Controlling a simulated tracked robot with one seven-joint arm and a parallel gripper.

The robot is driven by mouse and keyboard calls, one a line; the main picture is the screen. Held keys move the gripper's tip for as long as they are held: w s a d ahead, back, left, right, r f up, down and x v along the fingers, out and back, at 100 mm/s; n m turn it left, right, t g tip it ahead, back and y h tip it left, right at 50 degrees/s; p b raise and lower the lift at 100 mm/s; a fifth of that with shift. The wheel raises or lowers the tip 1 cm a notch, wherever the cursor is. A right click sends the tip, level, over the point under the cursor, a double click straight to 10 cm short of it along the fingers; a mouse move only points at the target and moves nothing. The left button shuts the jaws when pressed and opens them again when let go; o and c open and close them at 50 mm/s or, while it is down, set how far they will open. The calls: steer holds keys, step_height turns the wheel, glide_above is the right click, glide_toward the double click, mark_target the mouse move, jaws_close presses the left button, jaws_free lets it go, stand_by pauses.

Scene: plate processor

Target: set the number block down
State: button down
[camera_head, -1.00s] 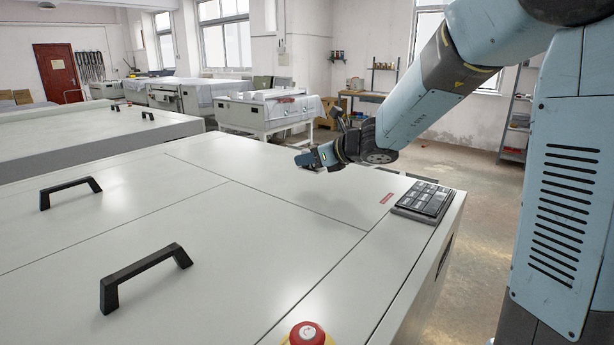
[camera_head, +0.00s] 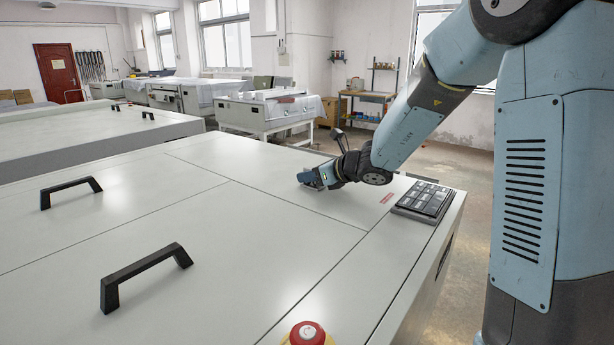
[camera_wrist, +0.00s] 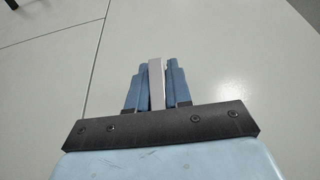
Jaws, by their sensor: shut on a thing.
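My gripper (camera_head: 313,179) is low over the far right part of the pale machine top (camera_head: 250,215). In the wrist view, its two blue fingers (camera_wrist: 157,85) are shut on a thin, pale number block (camera_wrist: 156,80), seen edge-on between them. No number shows on the visible edge. In the head view the block is hidden by the gripper. I cannot tell whether the block touches the machine top.
A dark keypad (camera_head: 424,200) sits on the machine's right edge, to the right of my gripper. Two black handles (camera_head: 145,272) stand on the lid at left. A red emergency button (camera_head: 307,333) is at the near edge. The top around my gripper is clear.

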steer(key=c, duration=1)
jaws_free()
steer(key=shift+c, duration=0.2)
steer(key=shift+r, duration=0.1)
